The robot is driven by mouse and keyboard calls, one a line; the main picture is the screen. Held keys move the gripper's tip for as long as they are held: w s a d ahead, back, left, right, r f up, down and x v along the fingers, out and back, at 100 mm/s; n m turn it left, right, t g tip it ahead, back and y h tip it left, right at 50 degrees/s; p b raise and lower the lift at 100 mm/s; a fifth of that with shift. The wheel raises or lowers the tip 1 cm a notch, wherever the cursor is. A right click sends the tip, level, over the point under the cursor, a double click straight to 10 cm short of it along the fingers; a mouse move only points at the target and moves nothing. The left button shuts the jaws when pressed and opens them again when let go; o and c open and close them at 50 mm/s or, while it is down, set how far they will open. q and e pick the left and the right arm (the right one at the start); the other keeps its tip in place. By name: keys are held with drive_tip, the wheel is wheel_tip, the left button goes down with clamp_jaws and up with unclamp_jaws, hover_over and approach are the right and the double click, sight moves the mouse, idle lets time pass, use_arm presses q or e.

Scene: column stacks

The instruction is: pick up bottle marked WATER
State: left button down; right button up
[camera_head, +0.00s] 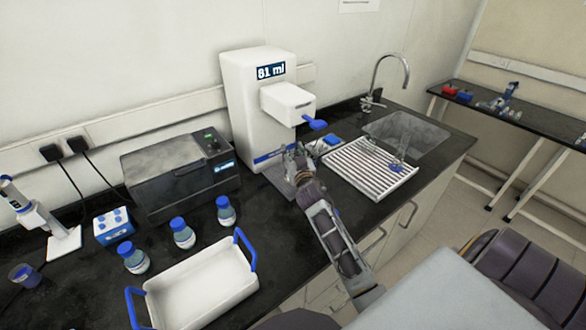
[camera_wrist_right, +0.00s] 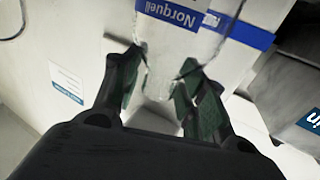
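Three blue-capped bottles stand in a slanting row on the black bench in the head view: a left one (camera_head: 133,259), a middle one (camera_head: 183,234) and a right one (camera_head: 226,212). Their labels are too small to read, so I cannot tell which is marked WATER. My right gripper (camera_head: 296,164) is away from them, at the foot of the white dispenser (camera_head: 250,105). In the right wrist view its green-padded fingers (camera_wrist_right: 160,88) stand apart, with a pale, see-through shape between them; whether they grip it is unclear. My left gripper is not in view.
A white tray (camera_head: 170,285) with blue handles lies in front of the bottles. A dark box-shaped device (camera_head: 165,180) stands behind them, and a small blue-and-white rack (camera_head: 113,226) to the left. A ribbed drainboard (camera_head: 350,170) and sink (camera_head: 410,133) lie right of the dispenser, which reads 81 ml.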

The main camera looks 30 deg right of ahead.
drive_tip(key=c, duration=0.7)
drive_tip(key=shift+f, duration=0.1)
clamp_jaws()
drive_tip(key=shift+s+f, duration=0.1)
